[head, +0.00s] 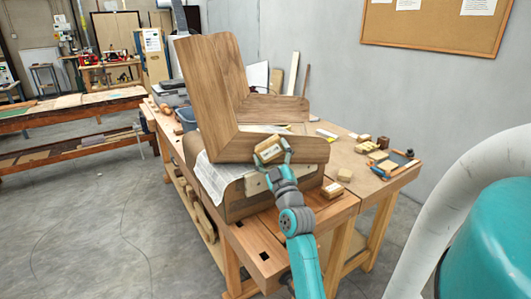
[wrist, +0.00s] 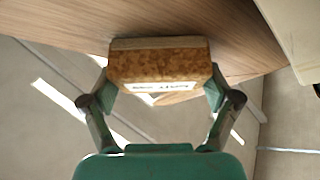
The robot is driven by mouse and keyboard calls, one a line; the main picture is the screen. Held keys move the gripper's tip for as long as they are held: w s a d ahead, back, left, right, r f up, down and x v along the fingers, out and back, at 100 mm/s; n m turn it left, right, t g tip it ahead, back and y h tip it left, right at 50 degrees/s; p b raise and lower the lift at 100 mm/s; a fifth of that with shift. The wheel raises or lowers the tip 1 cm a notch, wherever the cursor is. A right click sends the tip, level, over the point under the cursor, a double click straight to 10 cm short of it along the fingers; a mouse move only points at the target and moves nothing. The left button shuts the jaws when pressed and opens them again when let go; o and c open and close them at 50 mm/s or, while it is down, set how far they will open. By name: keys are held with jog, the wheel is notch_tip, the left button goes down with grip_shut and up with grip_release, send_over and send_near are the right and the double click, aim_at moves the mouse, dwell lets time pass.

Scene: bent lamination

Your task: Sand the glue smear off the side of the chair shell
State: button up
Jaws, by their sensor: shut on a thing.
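The chair shell (head: 212,95) is a bent walnut-coloured lamination resting on a curved wooden form (head: 300,153) on the workbench. Its wood grain also fills the top of the wrist view (wrist: 225,30). My gripper (head: 271,160) is shut on a cork sanding block (wrist: 158,66) with a pale label, gripped by its two ends. The block (head: 270,149) is at the lower front side of the shell, by the bend. Its far face is against or very close to the wood; I cannot tell which. I cannot make out the glue smear; the block may cover it.
The workbench (head: 345,205) carries newspaper (head: 212,178) under the shell. A small block (head: 332,190) sits near the form's right end. Several small blocks and a dark mat (head: 400,158) lie at the right end. A low bench (head: 75,150) stands left; the floor between is clear.

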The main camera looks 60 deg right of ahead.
jog(key=shift+s+d, duration=0.4)
jog(key=shift+s, duration=0.45)
jog(key=shift+s+d, duration=0.45)
jog(key=shift+s, duration=0.4)
jog(key=shift+s+d, duration=0.4)
jog(key=shift+s, duration=0.45)
jog(key=shift+w+a, duration=0.75)
jog(key=shift+w, duration=0.9)
jog(key=shift+w+a, duration=0.7)
jog(key=shift+w, duration=0.9)
jog(key=shift+w+a, duration=0.75)
jog(key=shift+w, duration=0.9)
jog(key=shift+a, duration=0.15)
jog(key=shift+s+a, duration=0.4)
jog(key=shift+a, duration=0.45)
jog(key=shift+s+a, duration=0.45)
jog(key=shift+a, duration=0.45)
jog(key=shift+s+a, duration=0.4)
jog(key=shift+a, duration=0.45)
jog(key=shift+a, duration=0.15)
jog(key=shift+s+a, duration=0.35)
jog(key=shift+a, duration=0.25)
jog(key=shift+s+a, duration=0.3)
jog(key=shift+a, duration=0.3)
jog(key=shift+d, duration=0.1)
